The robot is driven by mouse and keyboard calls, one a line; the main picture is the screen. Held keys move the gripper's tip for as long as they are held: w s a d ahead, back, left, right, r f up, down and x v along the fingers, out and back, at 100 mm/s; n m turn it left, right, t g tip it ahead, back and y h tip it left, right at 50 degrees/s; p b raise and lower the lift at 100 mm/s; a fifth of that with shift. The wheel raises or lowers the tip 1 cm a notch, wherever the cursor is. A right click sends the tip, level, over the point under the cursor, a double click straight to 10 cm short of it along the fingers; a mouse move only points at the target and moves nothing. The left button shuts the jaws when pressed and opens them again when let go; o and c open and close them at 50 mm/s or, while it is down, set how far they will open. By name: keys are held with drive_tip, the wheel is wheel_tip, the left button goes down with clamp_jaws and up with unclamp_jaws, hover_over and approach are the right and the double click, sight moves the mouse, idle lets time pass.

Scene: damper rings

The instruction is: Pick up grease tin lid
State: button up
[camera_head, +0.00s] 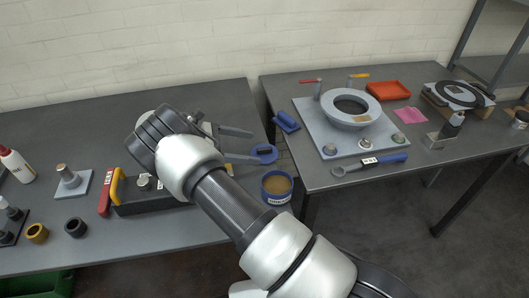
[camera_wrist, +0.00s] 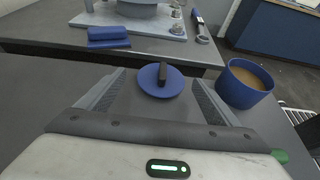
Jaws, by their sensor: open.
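The grease tin lid is a round blue disc with a dark grip bar on top. It lies on the left table near its right edge in the head view (camera_head: 265,155), and in the wrist view (camera_wrist: 153,88) it shows between my fingers. My gripper (camera_head: 253,146) is open and empty, its two fingers pointing at the lid from the left. In the wrist view my gripper (camera_wrist: 159,76) has one finger on each side of the lid; I cannot tell whether either touches it. The open blue grease tin (camera_head: 277,188) with tan grease stands to the right of the lid in the wrist view (camera_wrist: 243,84).
A blue block (camera_head: 286,121) lies near the gap between the tables. The right table holds a grey plate (camera_head: 311,130) with a ring (camera_head: 351,108), a blue-handled wrench (camera_head: 370,163) and a red tray (camera_head: 388,91). A black toolbox-like holder (camera_head: 150,198) sits under my arm.

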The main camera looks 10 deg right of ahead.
sight(263, 148)
drive_tip(key=shift+s+r+p+x, duration=0.15)
drive_tip(key=shift+x, duration=1.3)
drive_tip(key=shift+s+r+p+x, duration=0.1)
drive_tip(key=shift+r+p+x, duration=0.1)
drive_tip(key=shift+x, duration=1.25)
drive_tip(key=shift+d, duration=0.15)
drive_tip(key=c, duration=1.3)
drive_tip(key=shift+s+f, duration=0.1)
drive_tip(key=shift+f, duration=0.05)
clamp_jaws()
